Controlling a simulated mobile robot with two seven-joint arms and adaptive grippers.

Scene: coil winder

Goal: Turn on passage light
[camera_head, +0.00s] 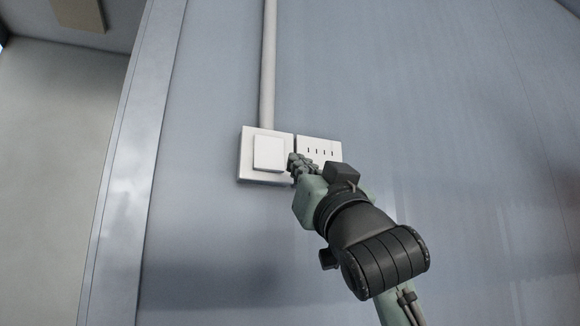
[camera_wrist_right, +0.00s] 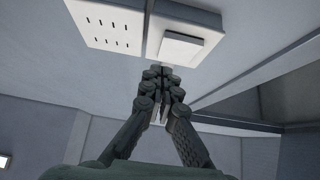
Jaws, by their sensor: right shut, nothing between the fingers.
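A white light switch (camera_head: 268,153) with one square rocker is fixed to the blue-grey wall, below a vertical conduit. It also shows at the top of the right wrist view (camera_wrist_right: 184,47). My right gripper (camera_head: 296,163) is shut and empty. Its fingertips are at the right edge of the switch in the head view, and just under the switch in the right wrist view (camera_wrist_right: 162,82). I cannot tell whether the fingertips touch it. The gripper hides the lower right corner of the switch. My left gripper is in neither view.
A pale conduit (camera_head: 268,60) runs up the wall. A metal frame edge (camera_head: 140,170) stands at left. The wall on the right is bare.

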